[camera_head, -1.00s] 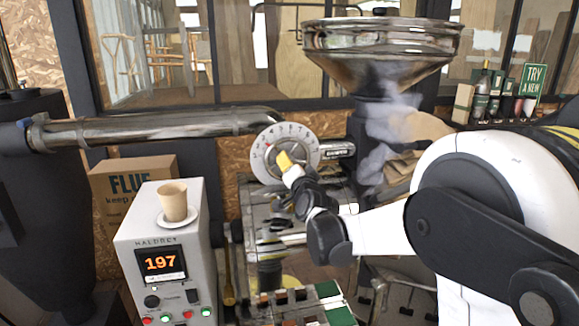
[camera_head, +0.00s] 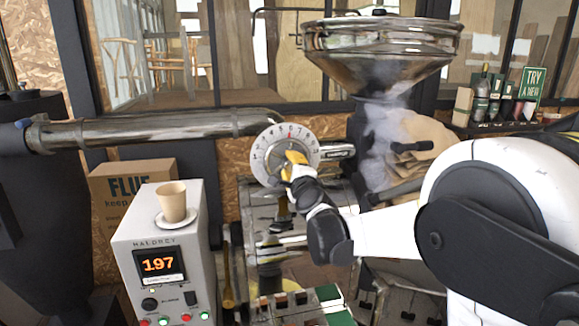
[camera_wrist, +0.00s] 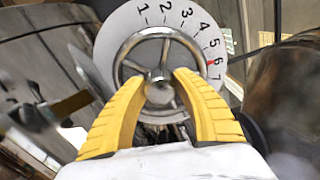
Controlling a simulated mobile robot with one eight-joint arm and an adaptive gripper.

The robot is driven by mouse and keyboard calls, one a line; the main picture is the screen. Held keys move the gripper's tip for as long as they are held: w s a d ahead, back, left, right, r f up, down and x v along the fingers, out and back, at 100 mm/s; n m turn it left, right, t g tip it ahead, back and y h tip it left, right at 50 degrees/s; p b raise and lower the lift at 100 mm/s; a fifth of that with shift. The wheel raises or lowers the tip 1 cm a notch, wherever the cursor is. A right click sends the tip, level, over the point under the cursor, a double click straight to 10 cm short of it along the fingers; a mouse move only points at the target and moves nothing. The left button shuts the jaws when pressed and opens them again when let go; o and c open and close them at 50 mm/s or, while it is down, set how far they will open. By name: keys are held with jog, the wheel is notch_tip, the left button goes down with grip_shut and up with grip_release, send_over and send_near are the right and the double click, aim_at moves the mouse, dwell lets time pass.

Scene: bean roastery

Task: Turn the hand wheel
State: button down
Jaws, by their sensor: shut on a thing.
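The hand wheel (camera_wrist: 157,38) is a small metal wheel with spokes and a round hub, in front of a white numbered dial (camera_wrist: 203,35). The dial also shows in the head view (camera_head: 262,158), with a red mark near its top. In the wrist view the red mark lies by the 6, at the right. My gripper (camera_wrist: 160,88) has yellow ribbed fingers, one on each side of the wheel's hub, shut on the wheel. In the head view my gripper (camera_head: 294,158) covers most of the wheel.
A metal pipe (camera_head: 150,130) runs left from the dial. A grey control box (camera_head: 165,250) reading 197 carries a paper cup (camera_head: 172,200) on a saucer. A large metal hopper (camera_head: 380,45) stands behind at the right, with smoke or steam below it.

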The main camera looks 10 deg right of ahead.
jog(key=m, duration=0.3)
jog(key=shift+m, duration=2.3)
jog(key=c, duration=0.9)
grip_release()
jog(key=shift+c, duration=0.2)
jog(key=shift+s, duration=0.1)
jog(key=s, duration=1.1)
jog(key=shift+s+b, duration=0.3)
jog(key=shift+s, duration=0.1)
